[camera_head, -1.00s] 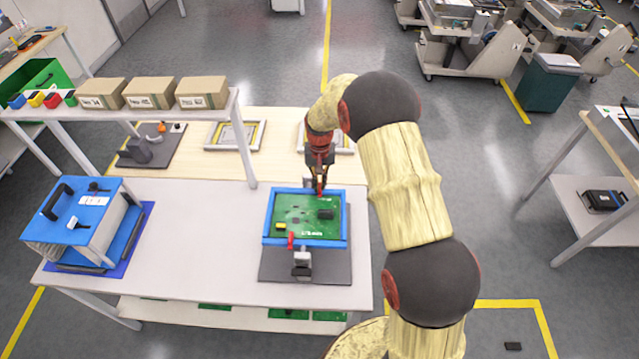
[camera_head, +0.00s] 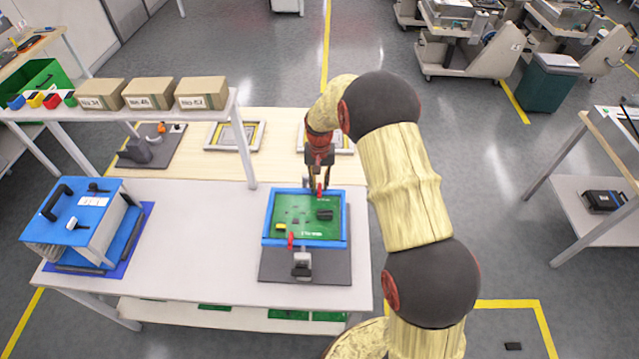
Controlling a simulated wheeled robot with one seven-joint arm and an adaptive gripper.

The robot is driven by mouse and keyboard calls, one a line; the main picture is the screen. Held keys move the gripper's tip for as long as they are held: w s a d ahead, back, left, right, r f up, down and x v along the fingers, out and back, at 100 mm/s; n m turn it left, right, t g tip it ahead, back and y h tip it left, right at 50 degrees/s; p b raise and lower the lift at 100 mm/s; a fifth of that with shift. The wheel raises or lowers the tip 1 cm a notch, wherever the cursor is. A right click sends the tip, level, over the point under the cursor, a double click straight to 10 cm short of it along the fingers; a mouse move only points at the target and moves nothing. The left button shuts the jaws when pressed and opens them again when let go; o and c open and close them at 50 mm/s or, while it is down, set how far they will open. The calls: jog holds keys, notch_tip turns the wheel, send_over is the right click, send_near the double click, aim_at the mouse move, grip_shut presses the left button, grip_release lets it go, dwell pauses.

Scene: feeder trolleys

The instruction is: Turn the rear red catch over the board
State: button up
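A green circuit board (camera_head: 290,212) lies in a blue frame (camera_head: 266,217) on a dark grey base plate (camera_head: 335,268). The rear red catch (camera_head: 319,190) is at the frame's far edge, small and partly hidden by my gripper. A front red catch (camera_head: 290,240) is at the near edge, left of a grey and black clamp (camera_head: 302,264). My gripper (camera_head: 317,184) points down at the rear catch, with its fingers close to it. A narrow gap seems to show between the fingers; contact with the catch cannot be told.
A blue-topped box (camera_head: 95,205) stands at the table's left. A shelf (camera_head: 130,112) with cartons (camera_head: 150,92) stands at the back left. Framed panels (camera_head: 232,136) lie behind the board. The white table (camera_head: 195,240) between box and frame is clear.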

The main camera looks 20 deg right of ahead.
aim_at(320, 186)
jog(key=shift+o, duration=0.3)
notch_tip(320, 186, up, 12)
dwell(0.5)
dwell(0.4)
jog(key=s+a+r+n+t+b, duration=0.1)
jog(key=s+r+t+b, duration=0.1)
jog(key=s, duration=0.9)
jog(key=s+a+r+n+t+b, duration=0.1)
jog(key=s+r+b, duration=0.3)
jog(key=s, duration=0.8)
jog(key=s+a+r+n+t+b, duration=0.2)
jog(key=s+a+r+b, duration=0.1)
jog(key=s, duration=0.9)
jog(key=shift+a+r+n+t+b, duration=0.15)
jog(key=shift+r+n+t+b, duration=0.25)
jog(key=shift+b, duration=0.5)
jog(key=shift+o, duration=0.3)
jog(key=shift+r, duration=0.15)
